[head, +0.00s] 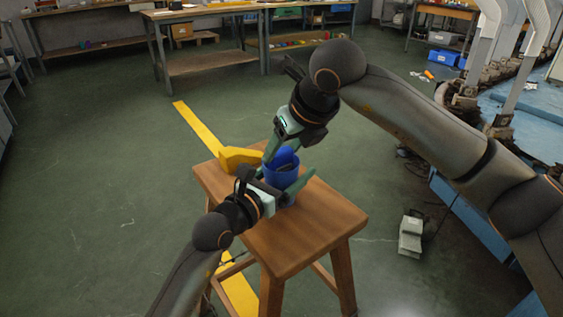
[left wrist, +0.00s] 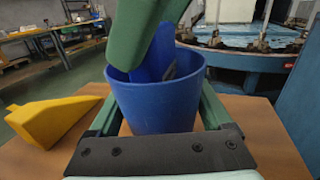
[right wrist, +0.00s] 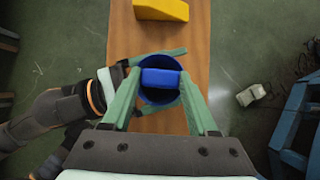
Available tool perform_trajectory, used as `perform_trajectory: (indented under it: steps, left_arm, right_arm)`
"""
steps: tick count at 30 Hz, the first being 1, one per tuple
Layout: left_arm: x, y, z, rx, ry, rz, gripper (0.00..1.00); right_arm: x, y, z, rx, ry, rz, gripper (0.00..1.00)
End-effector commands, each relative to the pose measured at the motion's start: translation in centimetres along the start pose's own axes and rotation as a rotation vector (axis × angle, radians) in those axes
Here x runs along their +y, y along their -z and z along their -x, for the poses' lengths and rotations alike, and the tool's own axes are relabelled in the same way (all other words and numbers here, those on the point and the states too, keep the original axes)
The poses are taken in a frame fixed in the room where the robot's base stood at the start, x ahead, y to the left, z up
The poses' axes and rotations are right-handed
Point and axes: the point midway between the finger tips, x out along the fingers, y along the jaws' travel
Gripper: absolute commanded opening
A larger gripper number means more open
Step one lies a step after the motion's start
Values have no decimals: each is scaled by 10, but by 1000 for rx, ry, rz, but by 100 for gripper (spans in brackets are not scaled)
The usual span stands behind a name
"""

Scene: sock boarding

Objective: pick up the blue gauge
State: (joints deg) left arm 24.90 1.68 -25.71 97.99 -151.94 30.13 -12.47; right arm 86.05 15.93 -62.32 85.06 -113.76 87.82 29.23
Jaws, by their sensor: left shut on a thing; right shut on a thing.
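A blue cup (head: 281,178) stands on the wooden stool. It also shows in the left wrist view (left wrist: 155,108) and the right wrist view (right wrist: 150,98). My left gripper (head: 287,188) is shut around the cup, with one green finger on each side. The blue gauge (right wrist: 161,78) is a blue block between the fingertips of my right gripper (right wrist: 161,82), which is shut on it from above at the cup's mouth. In the left wrist view the gauge (left wrist: 153,66) is partly hidden behind a green finger, and its lower end is hidden inside the cup. A dark item shows inside the cup.
A yellow wedge-shaped block (head: 238,158) lies on the wooden stool (head: 305,235) beside the cup. The stool's front right part is bare. A grey pedal-like box (head: 411,236) is on the floor at right. Workbenches (head: 205,62) stand at the back, blue machinery at right.

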Motion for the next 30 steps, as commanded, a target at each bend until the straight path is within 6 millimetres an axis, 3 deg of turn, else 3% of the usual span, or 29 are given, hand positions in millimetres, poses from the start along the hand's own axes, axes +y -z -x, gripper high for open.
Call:
perform_trajectory:
  steps: [8,21,30]
  left_arm:
    - [0,0,0,1,0,0,29]
    - [0,0,0,1,0,0,29]
    - [0,0,0,0,0,0,29]
  right_arm:
    - [0,-13,19,-4,1,1,0]
    - [1,-75,117,-3,2,0,0]
    - [1,-95,148,0,0,1,0]
